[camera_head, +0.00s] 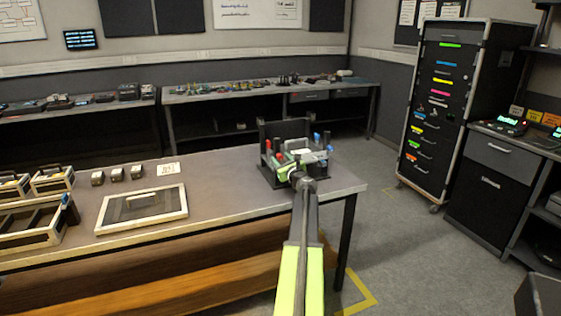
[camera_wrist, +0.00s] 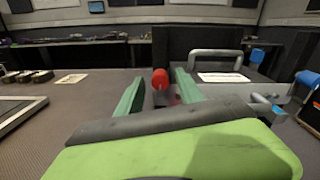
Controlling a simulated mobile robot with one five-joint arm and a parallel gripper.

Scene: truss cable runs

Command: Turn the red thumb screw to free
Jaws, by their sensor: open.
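My gripper (camera_wrist: 158,76) is open, with one green finger to the left of the screw and one to the right. There is a gap on both sides, and the left gap looks wider. The screw's lower part is hard to make out. In the head view my gripper (camera_head: 289,168) reaches the dark fixture (camera_head: 286,130) at the table's right end. Small red parts show there, but I cannot tell which is the screw.
A grey handle (camera_wrist: 215,56) and a white label (camera_wrist: 223,77) lie right of the screw. Blue-topped parts (camera_head: 317,137) stand at the fixture's right. A framed panel (camera_head: 142,209) and several small blocks (camera_head: 116,173) lie left on the table (camera_head: 225,185). Bare tabletop lies between.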

